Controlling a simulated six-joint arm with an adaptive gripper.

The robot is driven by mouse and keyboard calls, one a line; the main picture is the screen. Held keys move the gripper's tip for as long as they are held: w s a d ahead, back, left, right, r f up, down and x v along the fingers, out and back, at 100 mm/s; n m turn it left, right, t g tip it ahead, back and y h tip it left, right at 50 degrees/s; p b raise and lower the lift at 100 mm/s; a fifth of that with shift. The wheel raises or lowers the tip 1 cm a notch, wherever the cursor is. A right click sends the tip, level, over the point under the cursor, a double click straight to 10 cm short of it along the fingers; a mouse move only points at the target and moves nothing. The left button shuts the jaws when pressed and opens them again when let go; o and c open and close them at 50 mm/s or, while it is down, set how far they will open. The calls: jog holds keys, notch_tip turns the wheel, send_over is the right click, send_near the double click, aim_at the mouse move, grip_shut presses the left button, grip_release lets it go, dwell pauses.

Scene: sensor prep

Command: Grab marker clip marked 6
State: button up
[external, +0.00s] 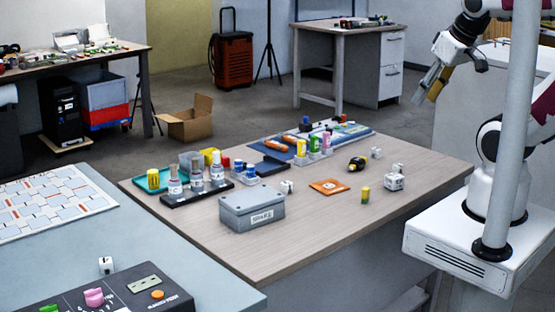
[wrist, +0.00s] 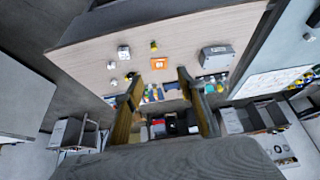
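No number 6 can be read, so I cannot tell which thing is the marker clip marked 6. Small white blocks with dark marks stand on the wooden table: a larger block (external: 394,178) at the right, a small one (external: 376,153) behind it, and another (external: 287,186) beside the grey box. In the wrist view the larger block (wrist: 124,51) and small white pieces (wrist: 111,65) (wrist: 114,82) lie left of the orange card. My gripper (external: 426,98) is raised above and beyond the table's right side. In the wrist view its fingers (wrist: 159,76) are apart with nothing between them.
The table (external: 300,235) holds a grey lidded box (external: 252,208), an orange card (external: 329,187), a yellow-green cylinder (external: 365,195), a black-yellow tape measure (external: 357,164) and racks of bottles (external: 196,184). The front right is clear.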

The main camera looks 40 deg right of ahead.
dwell(0.3)
jog(key=w+a+f+m+g, duration=0.1)
jog(key=w+a+f+m, duration=0.2)
jog(key=w+f, duration=0.6)
jog(key=w+a+f+m+g, duration=0.2)
jog(key=w+f, duration=0.7)
jog(key=w, duration=0.5)
jog(key=w+a+f+m+g+h, duration=0.1)
jog(key=w+a+f+m, duration=0.3)
jog(key=w+f, duration=0.5)
jog(key=shift+w+a+f+m+g, duration=0.15)
jog(key=shift+w+m+g, duration=0.45)
jog(key=shift+w+m, duration=0.55)
jog(key=w+m, duration=0.1)
jog(key=w+r+m, duration=0.1)
jog(key=w, duration=0.1)
jog(key=w+m+t, duration=0.1)
jog(key=m, duration=0.1)
jog(key=shift+w+a+r, duration=0.2)
jog(key=shift+a+r, duration=0.05)
jog(key=shift+r, duration=0.15)
jog(key=shift+w+m, duration=0.1)
jog(key=shift+m, duration=0.85)
